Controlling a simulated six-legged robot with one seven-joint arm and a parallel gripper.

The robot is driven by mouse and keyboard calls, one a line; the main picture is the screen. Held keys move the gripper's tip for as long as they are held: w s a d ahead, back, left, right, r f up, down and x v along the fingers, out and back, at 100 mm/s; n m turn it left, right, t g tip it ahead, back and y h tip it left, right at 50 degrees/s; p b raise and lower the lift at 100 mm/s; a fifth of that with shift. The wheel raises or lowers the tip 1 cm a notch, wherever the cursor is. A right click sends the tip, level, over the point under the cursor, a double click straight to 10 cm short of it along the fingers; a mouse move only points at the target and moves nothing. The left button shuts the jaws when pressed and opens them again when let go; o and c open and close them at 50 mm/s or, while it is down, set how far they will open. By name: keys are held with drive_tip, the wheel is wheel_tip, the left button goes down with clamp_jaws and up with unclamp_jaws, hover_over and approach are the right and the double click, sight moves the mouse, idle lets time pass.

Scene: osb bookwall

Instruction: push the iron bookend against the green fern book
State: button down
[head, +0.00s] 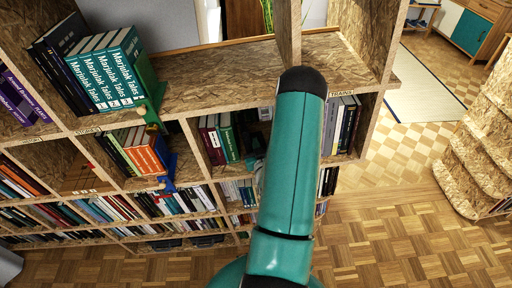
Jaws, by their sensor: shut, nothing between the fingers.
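Green books stand upright in the middle compartment of the bookwall, left of my teal arm; one of them, the green book (229,142), fits the green fern book, but its cover motif is too small to tell. Just right of it is a dark shape (251,136), partly hidden by my arm, which may be the iron bookend; I cannot tell its outline or whether it touches the books. My gripper is hidden behind my own arm link, which crosses the compartment from below.
Maroon books (211,140) stand left of the green ones. A green bookend (151,112) holds teal Marjolak Tales books (108,73) on the upper shelf. A blue bookend (167,172) stands by orange books (146,152).

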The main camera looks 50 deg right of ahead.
drive_tip(key=shift+s+d, duration=0.1)
drive_tip(key=shift+s, duration=0.05)
drive_tip(key=shift+s+d, duration=0.15)
drive_tip(key=w+a+v, duration=0.1)
drive_tip(key=v, duration=1)
idle(0.4)
drive_tip(key=shift+a, duration=0.1)
idle(0.4)
